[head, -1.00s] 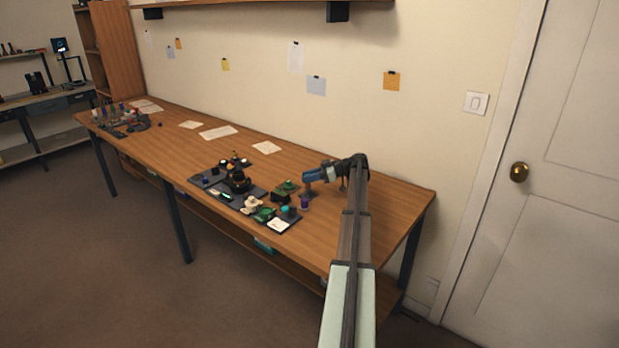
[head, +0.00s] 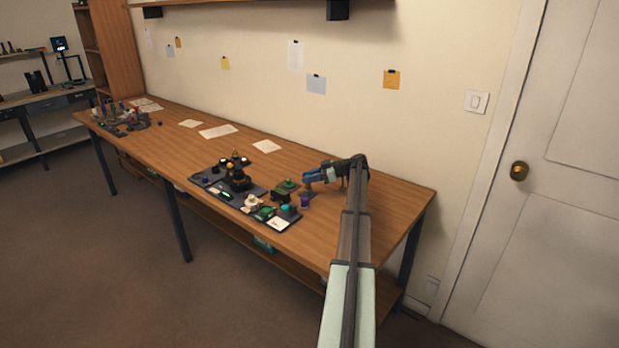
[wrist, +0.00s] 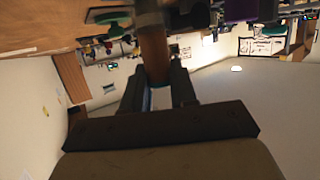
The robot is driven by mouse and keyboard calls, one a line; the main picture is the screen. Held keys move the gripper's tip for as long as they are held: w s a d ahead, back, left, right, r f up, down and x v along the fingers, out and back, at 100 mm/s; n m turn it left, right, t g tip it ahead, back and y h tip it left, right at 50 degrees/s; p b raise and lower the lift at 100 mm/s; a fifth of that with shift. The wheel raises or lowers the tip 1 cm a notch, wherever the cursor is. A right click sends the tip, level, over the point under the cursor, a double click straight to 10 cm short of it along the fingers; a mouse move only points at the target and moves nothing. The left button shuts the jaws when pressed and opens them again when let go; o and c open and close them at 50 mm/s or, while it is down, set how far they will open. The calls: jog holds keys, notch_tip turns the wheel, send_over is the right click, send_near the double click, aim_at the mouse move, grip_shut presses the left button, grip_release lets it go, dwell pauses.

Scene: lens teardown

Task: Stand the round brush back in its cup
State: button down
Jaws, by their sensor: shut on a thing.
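My gripper (head: 307,180) is over the right part of the bench, lying nearly level. In the wrist view its two fingers (wrist: 165,88) are shut on a brown, rod-like handle (wrist: 153,55), which I take to be the round brush. Its far end meets a wider dark grey part at the picture's top edge; I cannot tell whether that is the brush head or a cup. A small purple thing (head: 305,202) stands just below the gripper in the head view, perhaps the cup. A purple shape also shows in the wrist view (wrist: 240,9), beside the handle and apart from it.
A green-topped block (head: 286,187) stands just left of the gripper. Dark mats with several small parts (head: 248,191) lie further left, and a teal round thing (head: 286,209) is near the front edge. Paper sheets (head: 266,147) lie behind. The bench right of the gripper is clear.

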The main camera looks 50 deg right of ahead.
jog(key=c, duration=0.8)
grip_release()
jog(key=shift+o, duration=0.2)
jog(key=o, duration=0.4)
jog(key=shift+r, duration=0.1)
jog(key=shift+r, duration=3.4)
